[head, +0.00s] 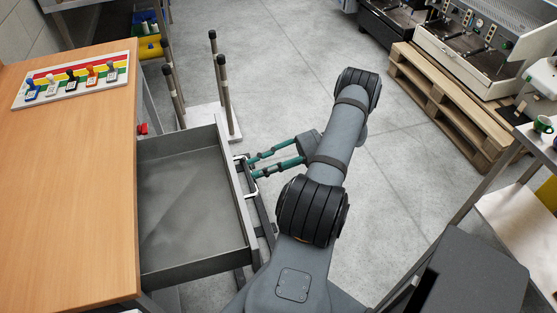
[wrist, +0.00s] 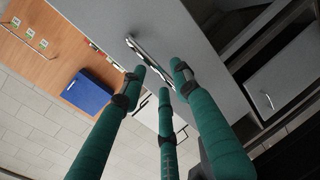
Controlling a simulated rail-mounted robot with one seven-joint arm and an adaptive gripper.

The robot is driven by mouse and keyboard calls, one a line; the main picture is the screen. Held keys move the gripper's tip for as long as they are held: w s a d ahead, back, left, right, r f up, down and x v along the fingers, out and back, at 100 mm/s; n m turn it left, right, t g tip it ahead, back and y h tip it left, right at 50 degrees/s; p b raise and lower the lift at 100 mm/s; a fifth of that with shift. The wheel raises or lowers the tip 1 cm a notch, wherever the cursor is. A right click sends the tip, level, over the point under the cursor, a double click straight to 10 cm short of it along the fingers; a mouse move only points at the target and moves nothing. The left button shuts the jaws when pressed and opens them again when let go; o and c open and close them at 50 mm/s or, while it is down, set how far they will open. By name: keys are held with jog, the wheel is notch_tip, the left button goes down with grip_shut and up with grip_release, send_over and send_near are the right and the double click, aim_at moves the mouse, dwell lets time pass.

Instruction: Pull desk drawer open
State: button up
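The desk drawer (head: 190,195) stands pulled well out from the wooden desk (head: 80,190) in the head view. Its grey inside is empty. Its front panel also shows in the wrist view (wrist: 190,35), with a silver bar handle (wrist: 146,54) on it. My gripper (head: 253,167) is just outside the drawer front, beside the handle. In the wrist view, its teal fingers (wrist: 160,75) are spread apart, with the handle's near end in line with the gap between their tips. I cannot tell whether they touch it.
A board with coloured pieces (head: 75,80) lies on the desk. An upturned stool or table with several legs (head: 222,95) stands behind the drawer. A pallet (head: 455,115) with coffee machines is at the right. Grey floor is clear between them.

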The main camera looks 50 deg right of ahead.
aim_at(251, 171)
jog(key=v, duration=0.9)
jog(key=shift+f, duration=0.1)
jog(key=x, duration=1.2)
jog(key=shift+a, duration=0.1)
jog(key=shift+w+a, duration=0.1)
jog(key=shift+w, duration=0.05)
jog(key=shift+a, duration=0.15)
